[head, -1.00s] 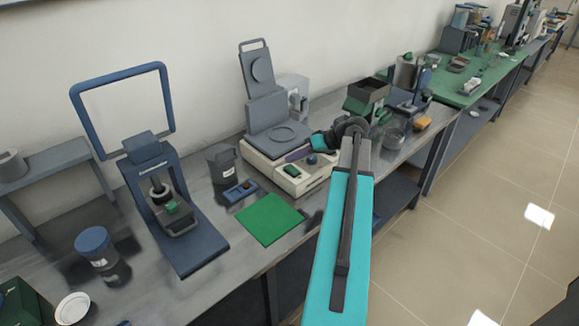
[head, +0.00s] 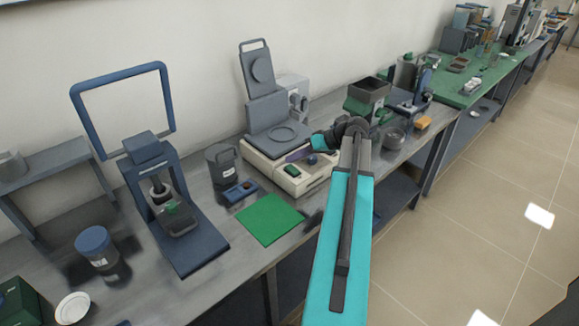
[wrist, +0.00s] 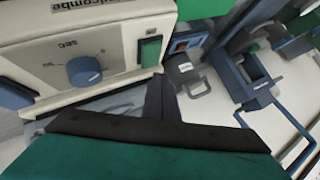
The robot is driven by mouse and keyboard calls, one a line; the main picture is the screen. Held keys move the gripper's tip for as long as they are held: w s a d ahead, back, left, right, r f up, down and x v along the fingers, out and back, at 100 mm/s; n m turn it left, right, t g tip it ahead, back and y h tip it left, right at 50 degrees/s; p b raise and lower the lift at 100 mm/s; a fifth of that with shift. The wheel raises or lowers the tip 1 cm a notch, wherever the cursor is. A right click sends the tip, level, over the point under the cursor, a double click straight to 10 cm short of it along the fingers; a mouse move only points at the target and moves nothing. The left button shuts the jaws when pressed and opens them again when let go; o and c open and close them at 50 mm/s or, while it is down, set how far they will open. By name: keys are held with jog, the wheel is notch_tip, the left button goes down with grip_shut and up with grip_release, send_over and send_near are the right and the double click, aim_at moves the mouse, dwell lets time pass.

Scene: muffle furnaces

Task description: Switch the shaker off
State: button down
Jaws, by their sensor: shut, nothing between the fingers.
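The shaker (head: 262,150) is a cream machine with a grey platform, at the middle of the bench in the head view. In the wrist view its cream front panel (wrist: 115,45) fills the upper left, with a green rocker switch (wrist: 151,51) in a dark frame and a blue knob (wrist: 84,71) under the marking "SEC". The switch also shows in the head view (head: 292,170). My gripper (wrist: 163,85) is shut and empty, its dark fingertips just below the switch in the wrist picture; I cannot tell whether they touch the panel. In the head view my arm partly hides the shaker's right side.
A green mat (head: 269,219) lies in front of the shaker. A small blue box (head: 238,191) and a dark jar (head: 222,164) stand to its left. A blue-framed press (head: 170,210) is further left.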

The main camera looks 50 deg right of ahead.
aim_at(296, 169)
jog(key=shift+w+f+b, duration=0.1)
jog(key=shift+f+b, duration=0.5)
jog(key=shift+f, duration=0.2)
dwell(0.8)
jog(key=shift+r, duration=0.2)
jog(key=shift+r+p, duration=0.3)
jog(key=shift+r, duration=0.35)
jog(key=shift+r, duration=0.1)
jog(key=shift+s+r+p, duration=0.25)
jog(key=shift+r+p, duration=0.3)
jog(key=shift+r, duration=0.65)
jog(key=shift+s+r+p, duration=0.2)
jog(key=shift+r+p, duration=0.3)
jog(key=shift+r, duration=0.65)
